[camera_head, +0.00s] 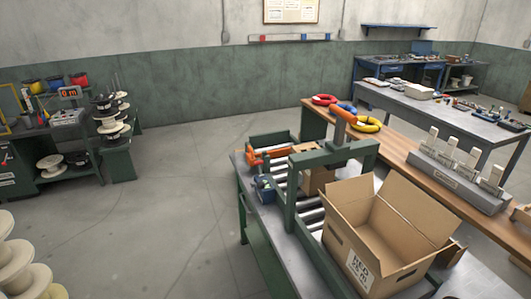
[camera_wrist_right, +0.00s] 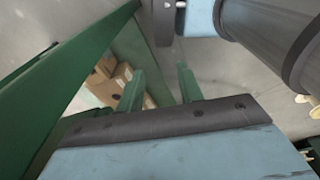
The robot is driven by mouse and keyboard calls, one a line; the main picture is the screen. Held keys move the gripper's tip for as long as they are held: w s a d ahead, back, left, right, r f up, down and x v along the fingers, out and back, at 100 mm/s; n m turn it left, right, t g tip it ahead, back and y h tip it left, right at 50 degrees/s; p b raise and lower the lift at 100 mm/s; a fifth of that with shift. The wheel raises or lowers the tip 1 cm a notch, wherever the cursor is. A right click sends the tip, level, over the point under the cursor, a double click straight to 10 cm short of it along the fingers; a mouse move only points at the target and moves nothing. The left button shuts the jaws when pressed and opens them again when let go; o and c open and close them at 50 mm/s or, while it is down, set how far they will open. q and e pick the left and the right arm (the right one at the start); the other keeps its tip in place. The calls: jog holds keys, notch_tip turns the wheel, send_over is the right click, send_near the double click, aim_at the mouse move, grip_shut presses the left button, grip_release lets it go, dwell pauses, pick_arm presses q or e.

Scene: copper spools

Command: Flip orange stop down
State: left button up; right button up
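The orange stop (camera_head: 272,154) shows in the head view at the far left end of the roller conveyor (camera_head: 308,216), a bar with a thicker block at its left end. Its exact tilt is hard to tell. A small cardboard box (camera_head: 319,180) sits on the rollers to its right, partly behind the green frame. Neither gripper shows in the head view. In the right wrist view, my right gripper (camera_wrist_right: 160,85) has two green fingers apart, with nothing between them. The orange stop is not visible in that view.
A blue device (camera_head: 264,188) is on the conveyor's left side. Brown boxes (camera_wrist_right: 105,85) show in the wrist view.

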pick_arm(q)
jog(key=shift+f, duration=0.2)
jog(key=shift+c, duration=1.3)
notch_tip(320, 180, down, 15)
jog(key=b, duration=1.5)
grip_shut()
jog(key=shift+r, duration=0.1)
